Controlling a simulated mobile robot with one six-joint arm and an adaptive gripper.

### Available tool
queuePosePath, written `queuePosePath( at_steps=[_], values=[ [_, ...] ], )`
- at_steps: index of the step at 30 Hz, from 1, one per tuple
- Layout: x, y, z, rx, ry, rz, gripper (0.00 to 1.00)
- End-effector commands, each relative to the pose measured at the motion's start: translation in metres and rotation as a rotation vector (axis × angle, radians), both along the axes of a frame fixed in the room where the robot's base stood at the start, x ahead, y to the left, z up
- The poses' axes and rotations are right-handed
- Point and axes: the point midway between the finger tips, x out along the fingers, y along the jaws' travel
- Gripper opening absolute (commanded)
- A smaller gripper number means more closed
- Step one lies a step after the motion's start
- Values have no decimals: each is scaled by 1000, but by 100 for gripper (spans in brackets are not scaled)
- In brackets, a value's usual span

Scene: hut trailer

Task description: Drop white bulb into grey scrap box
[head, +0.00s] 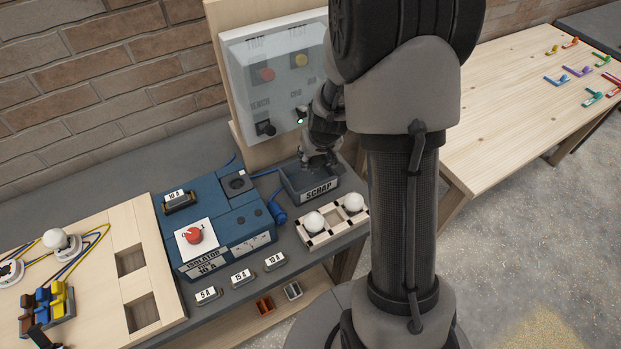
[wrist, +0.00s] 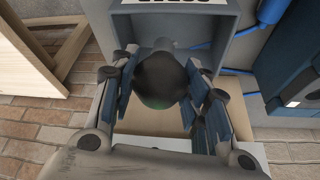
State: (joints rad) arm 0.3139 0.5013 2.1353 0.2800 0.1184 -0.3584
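The grey scrap box (head: 318,190), labelled SCRAP, stands on the dark bench below the panel. Its rim and upside-down label show at the top of the wrist view (wrist: 226,14). My gripper (head: 320,160) points down over the box. In the wrist view my gripper (wrist: 160,82) has a dark, rounded, bulb-like thing (wrist: 160,80) between its fingers, with both pads close against its sides. It looks dark rather than white. In the head view it cannot be made out. Two white bulbs (head: 314,221) (head: 354,202) sit in the pale divided tray (head: 335,232) in front of the box.
A blue isolator box (head: 215,235) with a red knob stands left of the scrap box. The upright panel (head: 275,75) is close behind my gripper. Another white bulb (head: 55,239) is in a holder on the wooden board at left. Labelled fuses (head: 241,278) lie along the bench front.

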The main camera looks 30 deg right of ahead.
Motion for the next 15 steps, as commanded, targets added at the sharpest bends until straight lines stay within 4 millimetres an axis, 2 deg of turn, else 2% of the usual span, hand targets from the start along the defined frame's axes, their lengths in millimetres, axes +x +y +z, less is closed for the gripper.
queuePosePath(
  at_steps=[9, 15],
  values=[
    [0, 0, 0, 0, 0, 0, 64],
    [0, 0, 0, 0, 0, 0, 65]
  ],
)
